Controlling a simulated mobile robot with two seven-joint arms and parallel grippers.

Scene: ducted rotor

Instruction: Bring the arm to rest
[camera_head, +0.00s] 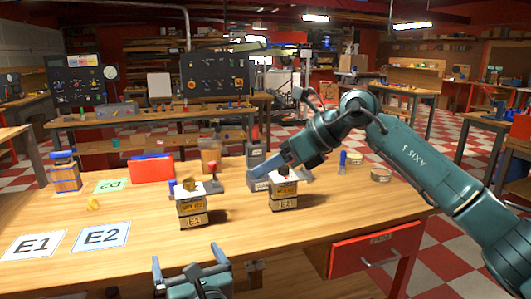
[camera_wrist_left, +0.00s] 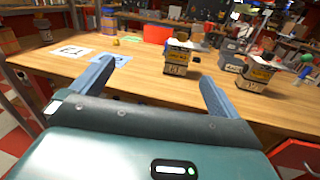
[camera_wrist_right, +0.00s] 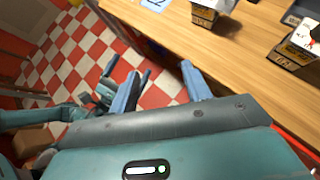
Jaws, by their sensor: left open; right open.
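My left gripper (camera_head: 185,253) is at the front edge of the workbench, low in the head view. Its two fingers stand apart and empty in the left wrist view (camera_wrist_left: 157,68).
Cards E1 (camera_head: 37,242), E2 (camera_head: 102,236) and D2 (camera_head: 111,186) lie at the left of the bench. A red panel (camera_head: 152,169) and a blue-topped wooden container (camera_head: 65,176) stand behind. A red drawer (camera_head: 375,252) is at the front right. The bench's front middle is clear.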

